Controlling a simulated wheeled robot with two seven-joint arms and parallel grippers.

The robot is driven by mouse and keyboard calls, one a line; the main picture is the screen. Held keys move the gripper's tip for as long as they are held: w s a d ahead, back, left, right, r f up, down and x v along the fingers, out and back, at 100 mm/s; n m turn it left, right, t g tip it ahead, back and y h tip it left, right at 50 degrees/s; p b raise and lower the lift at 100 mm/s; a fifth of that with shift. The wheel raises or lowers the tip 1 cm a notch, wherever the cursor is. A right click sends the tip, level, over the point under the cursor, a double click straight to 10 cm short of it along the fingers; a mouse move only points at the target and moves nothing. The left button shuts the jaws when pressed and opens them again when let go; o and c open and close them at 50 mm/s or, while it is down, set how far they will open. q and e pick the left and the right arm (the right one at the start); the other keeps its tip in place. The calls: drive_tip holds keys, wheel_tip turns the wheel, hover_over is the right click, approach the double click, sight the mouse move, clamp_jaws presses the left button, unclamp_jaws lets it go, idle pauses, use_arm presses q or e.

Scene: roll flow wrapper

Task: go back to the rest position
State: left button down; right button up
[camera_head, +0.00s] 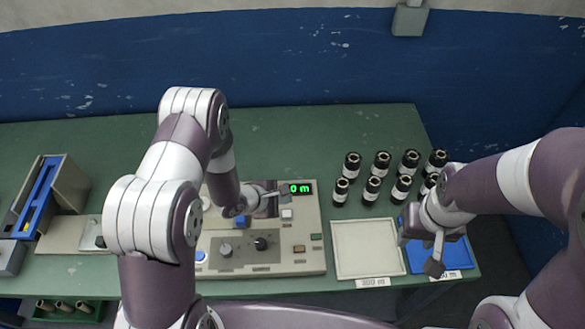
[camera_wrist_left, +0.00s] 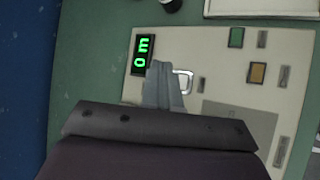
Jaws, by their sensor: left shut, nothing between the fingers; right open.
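My right gripper (camera_head: 435,262) is open over the blue tray (camera_head: 462,255) at the right of the table. Its fingers hide part of that tray.
Several black-and-white rolls (camera_head: 372,190) stand behind the trays. An empty white tray (camera_head: 368,250) lies between panel and blue tray. A blue-and-beige device (camera_head: 45,195) stands at the left. The green table (camera_head: 300,135) is clear at the back, before a blue wall.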

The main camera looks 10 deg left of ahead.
use_arm(q)
drive_tip(key=shift+m, duration=0.4)
drive_tip(key=s+a+f+m, duration=0.1)
drive_tip(key=s+a+f+m+g+y, duration=0.1)
drive_tip(key=m, duration=0.1)
drive_tip(key=s+a+f+m+g+y, duration=0.1)
drive_tip(key=m, duration=0.1)
drive_tip(key=shift+s+a, duration=0.1)
drive_tip(key=shift+s, duration=0.15)
drive_tip(key=s+a+m+y, duration=0.1)
drive_tip(key=s+a+r+m+g+y, duration=0.1)
drive_tip(key=a+m, duration=0.1)
drive_tip(key=shift+s+m, duration=0.3)
drive_tip(key=s+a+r+m+g+y+b, duration=0.1)
drive_tip(key=s+r+m, duration=0.3)
drive_tip(key=r, duration=0.5)
drive_tip(key=s+a+r+m+g+y+b, duration=0.1)
drive_tip(key=s+r+m, duration=0.4)
drive_tip(key=r, duration=0.5)
drive_tip(key=shift+s, duration=0.7)
